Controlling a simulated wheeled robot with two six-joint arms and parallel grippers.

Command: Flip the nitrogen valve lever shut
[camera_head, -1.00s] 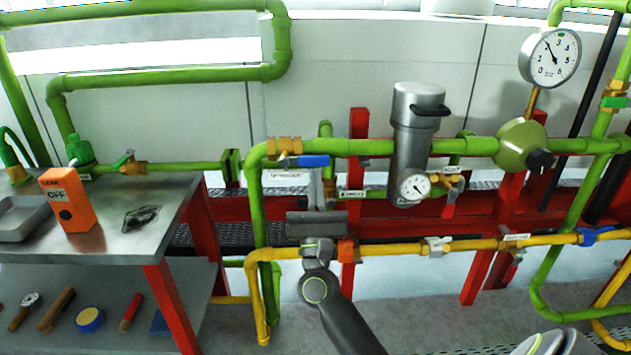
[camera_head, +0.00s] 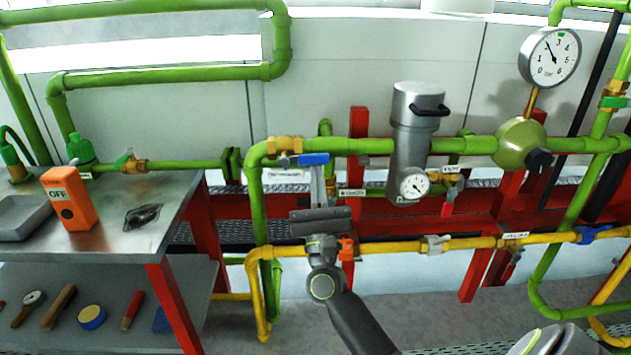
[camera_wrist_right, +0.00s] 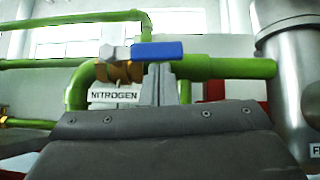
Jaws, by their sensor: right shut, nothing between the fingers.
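The nitrogen valve has a brass body (camera_head: 285,145) on the green pipe, and its blue lever (camera_head: 313,159) points right, lying along the pipe. In the right wrist view the blue lever (camera_wrist_right: 158,50) lies level above the white NITROGEN label (camera_wrist_right: 115,97). My right gripper (camera_head: 318,172) is shut and empty, pointing up with its fingertips at the underside of the lever. In the right wrist view the closed fingertips (camera_wrist_right: 158,72) are just under the lever's middle; I cannot tell whether they touch it. My left gripper is not in view.
A grey filter cylinder (camera_head: 411,135) stands right of the lever. A yellow pipe (camera_head: 390,247) runs below, crossing behind my right gripper. A pressure gauge (camera_head: 550,58) is at upper right. A workbench (camera_head: 185,190) with an orange LEAK OFF box (camera_head: 70,198) stands at left.

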